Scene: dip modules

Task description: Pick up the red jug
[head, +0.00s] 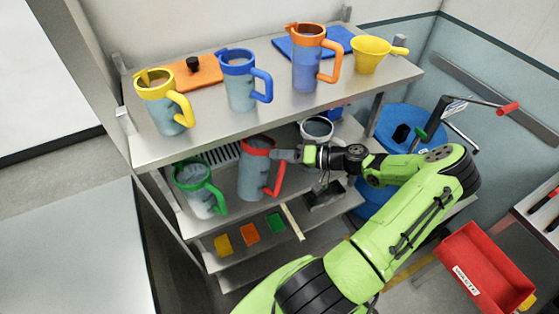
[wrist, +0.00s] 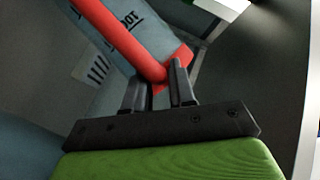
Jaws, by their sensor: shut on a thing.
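The red jug (head: 253,174) has a grey-blue body with a red rim and a red handle. It stands on the middle shelf in the head view, slightly tilted in the picture, with the green jug to its left. My gripper (head: 279,156) reaches in from the right at its handle. In the wrist view, the red jug (wrist: 128,28) shows its red handle running down to my gripper (wrist: 160,75). The two dark fingers are shut on the lower part of that handle. Whether the jug's base touches the shelf is hard to tell.
A green jug (head: 199,188) stands left on the middle shelf (head: 225,186), and a white-rimmed container (head: 316,129) is behind my wrist. The upper shelf (head: 205,126) is close above my gripper and carries several jugs. A blue bin (head: 405,119) and red crate (head: 483,270) are at right.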

